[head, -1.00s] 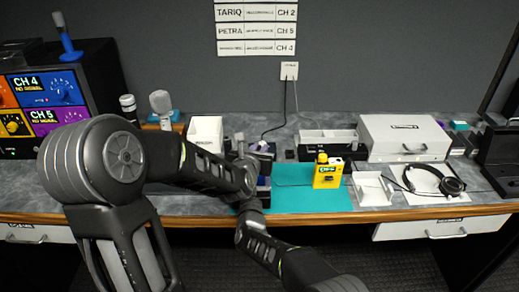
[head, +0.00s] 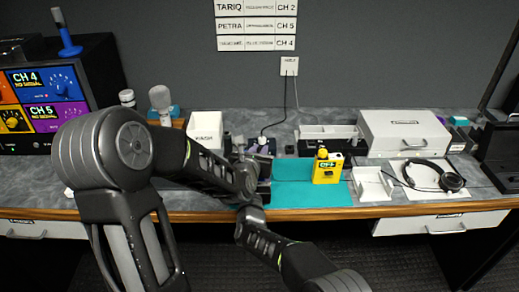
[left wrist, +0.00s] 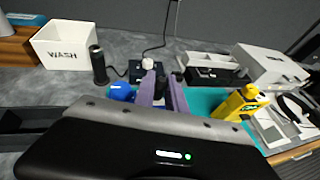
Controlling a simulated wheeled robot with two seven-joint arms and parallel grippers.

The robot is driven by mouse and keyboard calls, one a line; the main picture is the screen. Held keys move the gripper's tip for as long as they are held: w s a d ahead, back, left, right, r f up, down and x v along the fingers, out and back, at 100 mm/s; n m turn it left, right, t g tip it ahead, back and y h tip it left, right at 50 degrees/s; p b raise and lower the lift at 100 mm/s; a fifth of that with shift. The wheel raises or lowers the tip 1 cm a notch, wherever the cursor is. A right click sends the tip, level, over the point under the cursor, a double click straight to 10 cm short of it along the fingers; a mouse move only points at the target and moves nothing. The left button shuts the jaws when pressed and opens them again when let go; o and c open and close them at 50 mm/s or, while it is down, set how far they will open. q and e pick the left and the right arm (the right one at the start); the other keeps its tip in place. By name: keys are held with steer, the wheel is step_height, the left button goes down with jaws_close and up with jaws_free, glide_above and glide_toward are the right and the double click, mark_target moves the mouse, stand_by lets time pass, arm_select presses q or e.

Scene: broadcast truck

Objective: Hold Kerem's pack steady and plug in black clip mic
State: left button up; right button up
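A yellow pack (head: 328,171) with a small dark display stands upright on the teal mat (head: 296,193); it also shows in the left wrist view (left wrist: 240,104). A blue object (left wrist: 122,92), possibly another pack, is partly hidden at my left fingers. I cannot read a name on either. My left gripper (left wrist: 163,92) is over the mat's left end, its two purple-grey fingers a little apart with something bluish between or behind them. Whether it grips is unclear. My right arm (head: 257,232) reaches up to the same spot; its fingers are hidden. I cannot pick out the black clip mic.
A white WASH bin (head: 206,128), a dark upright cylinder (left wrist: 97,65) and a plugged-in black block (head: 262,147) stand behind. A divided tray (head: 328,133), white case (head: 404,134), white holder (head: 372,185) and headphones (head: 436,176) are to the right. The mat's middle is clear.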

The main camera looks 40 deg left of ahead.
arm_select(q)
steer(key=o, duration=0.5)
steer(key=shift+s+r, duration=0.1)
steer(key=v, duration=0.7)
steer(key=shift+s+d, duration=0.1)
steer(key=shift+d, duration=0.05)
stand_by(0.5)
arm_select(e)
steer(key=o, duration=1.6)
